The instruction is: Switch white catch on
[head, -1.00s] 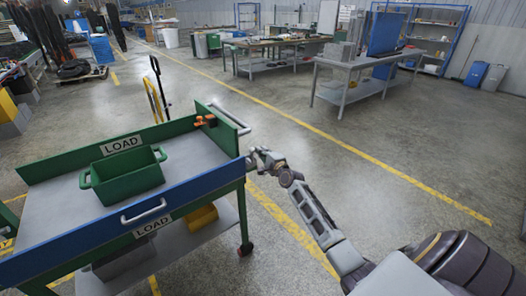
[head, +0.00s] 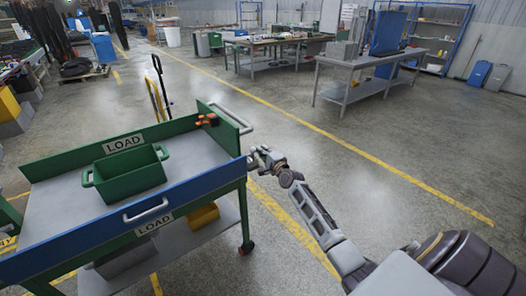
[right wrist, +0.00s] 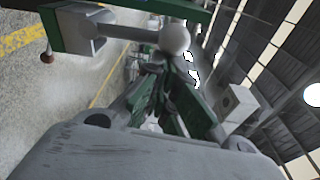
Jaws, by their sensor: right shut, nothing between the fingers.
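In the right wrist view, a white-grey lever with a round knob (right wrist: 174,38) sticks out from a grey block (right wrist: 78,28) on a green rail. It looks like the white catch; its on or off state cannot be told. My right gripper (right wrist: 158,66) is shut and empty, its fingertips close under the knob. Whether they touch it is unclear. In the head view, my right gripper (head: 256,154) is at the right end of the green and blue cart (head: 205,184). There the catch is hard to tell from the fingers. My left gripper is out of view.
A green bin (head: 128,172) stands on the cart's grey top. An orange clamp-like part (head: 207,119) sits on its back edge, near a grey handle (head: 232,117). A yellow hand truck (head: 156,100) stands behind. The floor to the right is clear up to the workbenches (head: 350,68).

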